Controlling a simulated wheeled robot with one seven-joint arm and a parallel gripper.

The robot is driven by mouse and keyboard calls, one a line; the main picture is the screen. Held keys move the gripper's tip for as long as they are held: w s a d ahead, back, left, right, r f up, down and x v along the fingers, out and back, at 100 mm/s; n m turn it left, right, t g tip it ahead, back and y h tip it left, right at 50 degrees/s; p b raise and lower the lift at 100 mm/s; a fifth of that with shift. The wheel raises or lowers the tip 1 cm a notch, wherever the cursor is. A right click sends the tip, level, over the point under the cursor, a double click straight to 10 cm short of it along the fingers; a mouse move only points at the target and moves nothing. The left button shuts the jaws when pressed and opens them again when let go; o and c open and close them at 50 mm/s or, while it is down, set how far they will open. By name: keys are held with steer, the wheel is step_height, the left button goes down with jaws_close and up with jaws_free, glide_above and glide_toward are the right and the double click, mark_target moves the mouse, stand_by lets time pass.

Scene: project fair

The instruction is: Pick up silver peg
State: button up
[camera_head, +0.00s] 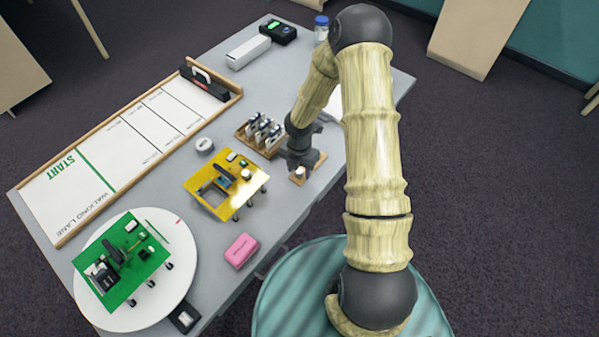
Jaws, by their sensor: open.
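A small pale, silvery peg (300,172) stands on a small wooden board (318,160) near the table's right edge. My gripper (299,160) points down directly over it, with dark fingers open. The gripper hides the peg's upper part. I cannot tell whether the fingers are around the peg or just above it.
A wooden rack (245,139) with several upright silver and dark items stands close to the left of my gripper. A yellow board (214,203) with small parts, a pink block (241,250) and a grey round piece (204,145) lie nearby. Grey tabletop (200,240) is bare between them.

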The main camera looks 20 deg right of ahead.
mark_target(299, 171)
stand_by(0.4)
jaws_close()
step_height(299, 171, up, 10)
steer(key=p, duration=0.1)
stand_by(0.6)
stand_by(0.4)
